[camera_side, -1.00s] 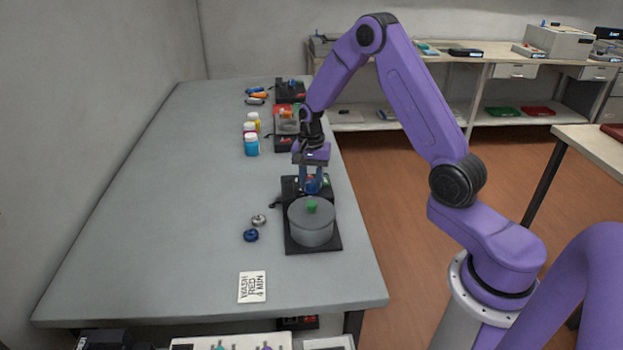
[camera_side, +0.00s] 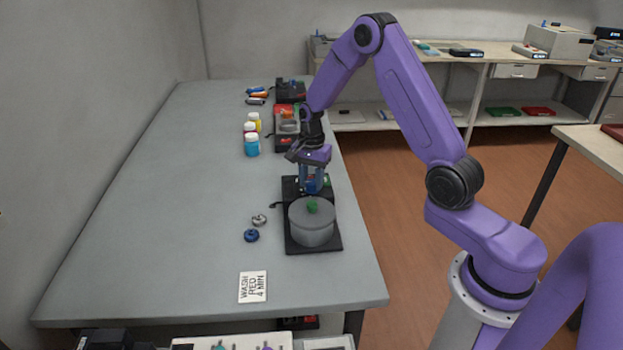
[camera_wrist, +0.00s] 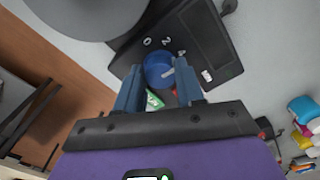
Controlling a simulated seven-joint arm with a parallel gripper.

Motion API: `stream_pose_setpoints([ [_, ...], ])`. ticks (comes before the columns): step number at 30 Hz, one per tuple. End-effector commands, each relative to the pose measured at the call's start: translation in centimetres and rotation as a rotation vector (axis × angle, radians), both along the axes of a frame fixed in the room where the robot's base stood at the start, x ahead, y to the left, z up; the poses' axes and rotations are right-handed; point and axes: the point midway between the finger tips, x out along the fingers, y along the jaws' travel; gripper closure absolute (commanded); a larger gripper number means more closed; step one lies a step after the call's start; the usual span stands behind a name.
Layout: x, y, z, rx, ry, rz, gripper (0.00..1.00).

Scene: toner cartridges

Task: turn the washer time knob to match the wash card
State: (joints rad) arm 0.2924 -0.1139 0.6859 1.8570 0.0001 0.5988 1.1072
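The wash card (camera_side: 253,286) lies on the table at the front and reads WASH RED 4 MIN. The washer (camera_side: 324,243) is a black base with a grey lidded drum (camera_side: 311,226) and a dial panel behind it. In the wrist view, the blue time knob (camera_wrist: 156,70) sits by the marks 0, 2 and 4. Its white pointer (camera_wrist: 168,72) is on the right side, toward the 4; the exact alignment is hard to read. My gripper (camera_side: 312,188) points down over the panel. Its fingers (camera_wrist: 159,66) stand on both sides of the knob and look closed on it.
A grey ring-shaped piece (camera_side: 259,220) and a dark blue one (camera_side: 251,235) lie left of the washer. Coloured bottles (camera_side: 252,145) and another device (camera_side: 287,125) stand farther back. The table's left side is clear.

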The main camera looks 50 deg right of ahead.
Motion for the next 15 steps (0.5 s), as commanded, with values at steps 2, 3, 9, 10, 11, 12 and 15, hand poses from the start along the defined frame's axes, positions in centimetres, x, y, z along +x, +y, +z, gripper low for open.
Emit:
stream_pose_setpoints([
  [2,0.0,0.0,0.0,-0.001,-0.001,0.001,0.39],
  [3,0.0,0.0,0.0,-0.001,-0.001,0.001,0.39],
  [9,0.0,0.0,0.0,0.000,0.000,0.001,0.39],
  [10,0.0,0.0,0.0,0.000,0.000,0.001,0.39],
  [11,0.0,0.0,0.1,0.000,-0.001,0.001,0.39],
  [12,0.0,0.0,0.2,-0.001,-0.001,0.001,0.39],
  [15,0.1,0.0,1.1,-0.001,-0.004,0.001,0.39],
])
